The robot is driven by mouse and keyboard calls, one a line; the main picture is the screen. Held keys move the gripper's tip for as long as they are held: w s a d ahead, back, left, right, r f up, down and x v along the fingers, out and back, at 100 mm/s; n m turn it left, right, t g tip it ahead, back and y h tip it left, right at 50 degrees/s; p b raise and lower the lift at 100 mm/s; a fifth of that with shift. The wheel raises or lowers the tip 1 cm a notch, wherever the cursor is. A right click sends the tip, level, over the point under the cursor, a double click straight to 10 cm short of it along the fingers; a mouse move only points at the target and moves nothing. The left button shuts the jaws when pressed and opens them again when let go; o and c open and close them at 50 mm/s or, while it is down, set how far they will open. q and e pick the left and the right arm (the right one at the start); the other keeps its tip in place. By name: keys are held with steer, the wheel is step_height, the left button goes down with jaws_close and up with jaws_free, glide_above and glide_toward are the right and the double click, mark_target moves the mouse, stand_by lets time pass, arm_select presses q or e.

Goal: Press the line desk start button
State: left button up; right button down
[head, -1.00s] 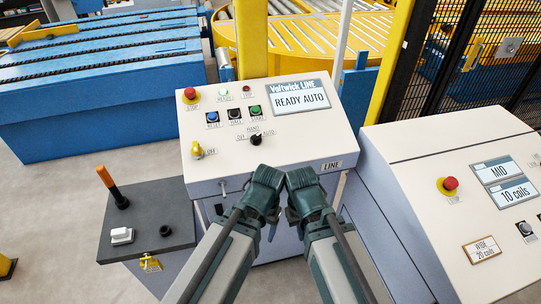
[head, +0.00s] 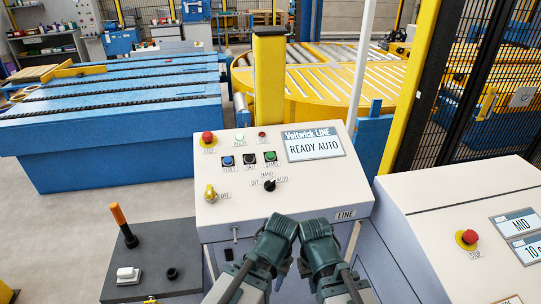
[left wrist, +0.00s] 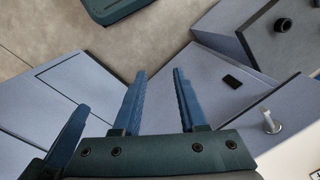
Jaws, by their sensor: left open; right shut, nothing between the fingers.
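The line desk (head: 218,216) is a sloped white console in the middle of the head view. Its green start button (head: 270,156) is at the right end of a row with a black button (head: 249,158) and a blue reset button (head: 228,160). The screen (head: 313,145) reads "READY AUTO". My left gripper (head: 281,228) and right gripper (head: 316,233) are side by side at the desk's lower front edge, apart from the buttons. The left gripper's two blue fingers show in the left wrist view (left wrist: 158,100), open and empty. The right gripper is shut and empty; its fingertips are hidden.
The line desk also has a red stop button (head: 208,138), a yellow switch (head: 210,193) and a black selector (head: 269,184). A grey side box with an orange-handled lever (head: 121,222) stands left. A second console (head: 440,215) stands right. Behind are a blue conveyor and yellow turntable.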

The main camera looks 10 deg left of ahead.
arm_select(q)
jaws_close()
stand_by(1.4)
